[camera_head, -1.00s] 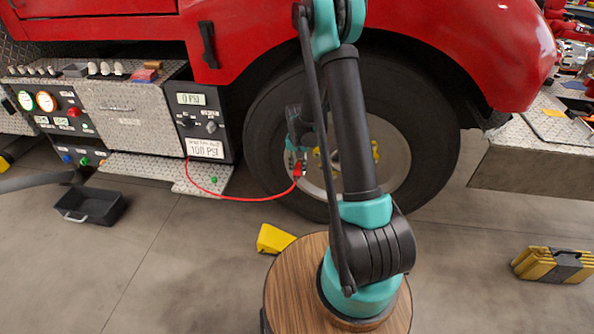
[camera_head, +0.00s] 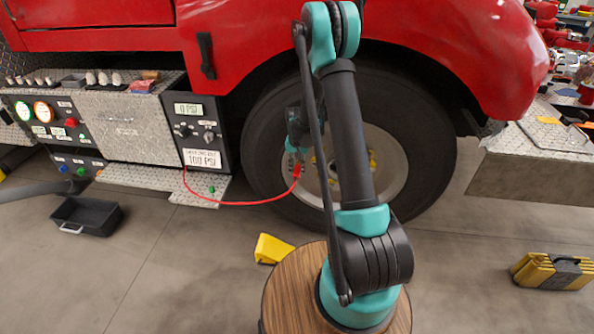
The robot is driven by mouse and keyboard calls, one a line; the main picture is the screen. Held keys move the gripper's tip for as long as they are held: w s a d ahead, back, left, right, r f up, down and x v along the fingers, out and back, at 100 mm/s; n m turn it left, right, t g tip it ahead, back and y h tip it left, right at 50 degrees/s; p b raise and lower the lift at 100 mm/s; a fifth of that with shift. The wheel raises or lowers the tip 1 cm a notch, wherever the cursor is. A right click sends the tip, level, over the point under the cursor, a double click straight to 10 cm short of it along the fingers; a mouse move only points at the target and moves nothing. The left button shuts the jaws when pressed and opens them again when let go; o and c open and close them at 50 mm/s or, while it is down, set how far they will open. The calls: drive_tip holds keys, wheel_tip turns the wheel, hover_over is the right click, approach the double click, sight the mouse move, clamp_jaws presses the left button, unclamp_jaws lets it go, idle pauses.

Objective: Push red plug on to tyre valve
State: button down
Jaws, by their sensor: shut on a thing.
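The red plug (camera_head: 297,171) is at the end of a thin red hose (camera_head: 235,203) that hangs from the pump panel (camera_head: 199,133). My gripper (camera_head: 297,163) is shut on the plug and holds it in front of the left part of the wheel hub. The tyre (camera_head: 262,125) is large and black, with a pale rim (camera_head: 390,178) partly hidden by my arm. I cannot make out the tyre valve; the arm and gripper cover part of the hub. Whether the plug touches the wheel cannot be told.
The panel display reads 0 PSI, with a 100 PSI label below. A yellow wheel chock (camera_head: 272,249) lies on the floor before the tyre. A black tray (camera_head: 86,215) is at left, a yellow case (camera_head: 552,271) at right. A metal step (camera_head: 525,160) juts out at right.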

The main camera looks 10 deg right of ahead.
drive_tip(key=shift+w+d, duration=0.2)
drive_tip(key=shift+w, duration=0.45)
idle(1.6)
drive_tip(key=c, duration=1.2)
unclamp_jaws()
drive_tip(key=shift+r, duration=0.15)
